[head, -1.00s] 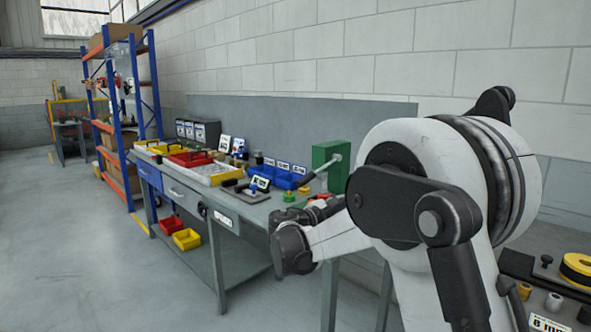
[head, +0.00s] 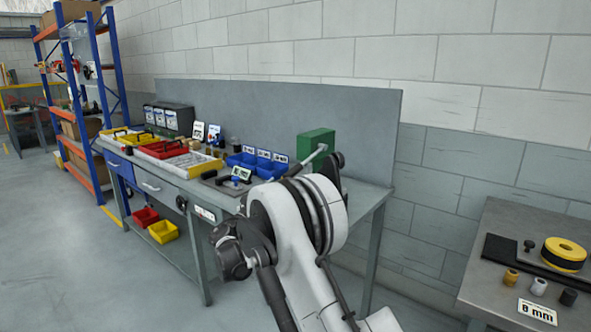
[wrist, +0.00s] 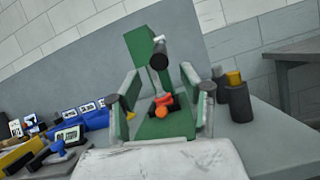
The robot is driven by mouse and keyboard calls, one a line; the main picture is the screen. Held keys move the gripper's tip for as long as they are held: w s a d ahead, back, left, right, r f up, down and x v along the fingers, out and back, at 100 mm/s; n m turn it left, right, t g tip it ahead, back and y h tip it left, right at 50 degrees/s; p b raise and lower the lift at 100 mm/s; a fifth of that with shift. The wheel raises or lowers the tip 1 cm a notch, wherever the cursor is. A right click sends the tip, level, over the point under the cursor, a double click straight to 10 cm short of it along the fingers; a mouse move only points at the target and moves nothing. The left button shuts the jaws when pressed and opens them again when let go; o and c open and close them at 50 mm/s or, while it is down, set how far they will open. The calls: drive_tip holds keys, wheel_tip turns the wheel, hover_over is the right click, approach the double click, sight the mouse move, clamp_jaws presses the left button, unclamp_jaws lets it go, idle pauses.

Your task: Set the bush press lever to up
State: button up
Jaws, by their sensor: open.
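The green bush press (head: 316,146) stands at the right end of the workbench. Its grey lever (head: 304,162) slopes down and to the left from the top, with a dark handle. In the wrist view, the press (wrist: 142,48) is straight ahead, and the lever's black handle end (wrist: 159,60) faces the camera. An orange-red part (wrist: 163,104) sits low in front of the press. My gripper (wrist: 159,76) is open, its fingers on either side of the handle in the picture; no contact is visible. My arm hides the gripper in the head view.
Blue bins (head: 257,166), a red tray (head: 165,149) and small labelled items lie left of the press. Dark cylinders (wrist: 240,103) stand to its right in the wrist view. A second bench (head: 500,245) is at far right, beyond a gap.

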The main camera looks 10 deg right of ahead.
sight(297, 167)
drive_tip(key=x, duration=1.1)
drive_tip(key=shift+b, duration=0.3)
clamp_jaws()
